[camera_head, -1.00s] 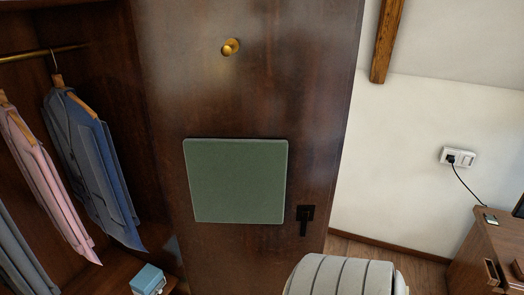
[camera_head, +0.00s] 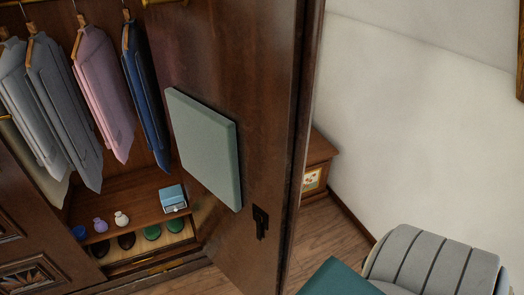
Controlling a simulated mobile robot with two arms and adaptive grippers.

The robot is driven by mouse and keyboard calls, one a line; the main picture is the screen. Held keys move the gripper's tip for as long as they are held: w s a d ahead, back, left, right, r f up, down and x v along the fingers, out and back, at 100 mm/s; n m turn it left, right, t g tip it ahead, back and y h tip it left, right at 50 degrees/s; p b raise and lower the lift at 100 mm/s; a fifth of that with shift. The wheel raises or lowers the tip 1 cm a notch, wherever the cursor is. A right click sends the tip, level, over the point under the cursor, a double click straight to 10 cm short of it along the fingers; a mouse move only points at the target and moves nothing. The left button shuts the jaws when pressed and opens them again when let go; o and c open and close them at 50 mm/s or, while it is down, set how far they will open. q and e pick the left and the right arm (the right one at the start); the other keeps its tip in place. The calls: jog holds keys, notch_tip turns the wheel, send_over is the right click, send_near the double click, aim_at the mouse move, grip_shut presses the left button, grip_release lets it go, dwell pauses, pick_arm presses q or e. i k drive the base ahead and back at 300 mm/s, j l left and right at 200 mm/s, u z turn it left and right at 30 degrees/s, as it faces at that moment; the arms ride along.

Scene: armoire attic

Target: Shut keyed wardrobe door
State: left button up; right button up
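The wardrobe door (camera_head: 265,95) is dark brown wood and stands open, with the hanging clothes visible to its left. A grey-green padded panel (camera_head: 205,145) is fixed on the face I see. A black lock plate with a key or handle (camera_head: 260,222) sits low near the door's right edge; which of these it is, I cannot tell. The wardrobe interior (camera_head: 120,200) shows left of the door. Neither of my grippers is in view.
Shirts (camera_head: 102,90) hang inside above a shelf with a blue box (camera_head: 173,197) and small items; shoes (camera_head: 152,232) sit below. A grey striped rounded object (camera_head: 435,262) and a teal object (camera_head: 338,280) are at lower right. A small wooden cabinet (camera_head: 318,160) stands behind the door.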

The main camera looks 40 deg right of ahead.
aim_at(237, 80)
jog(key=l+u, duration=0.15)
jog(key=l, duration=0.35)
jog(key=k+l+u, duration=0.15)
jog(key=l, duration=0.35)
jog(key=l+u, duration=0.2)
jog(key=l, duration=0.3)
jog(key=k+l+u, duration=0.15)
jog(key=l, duration=0.35)
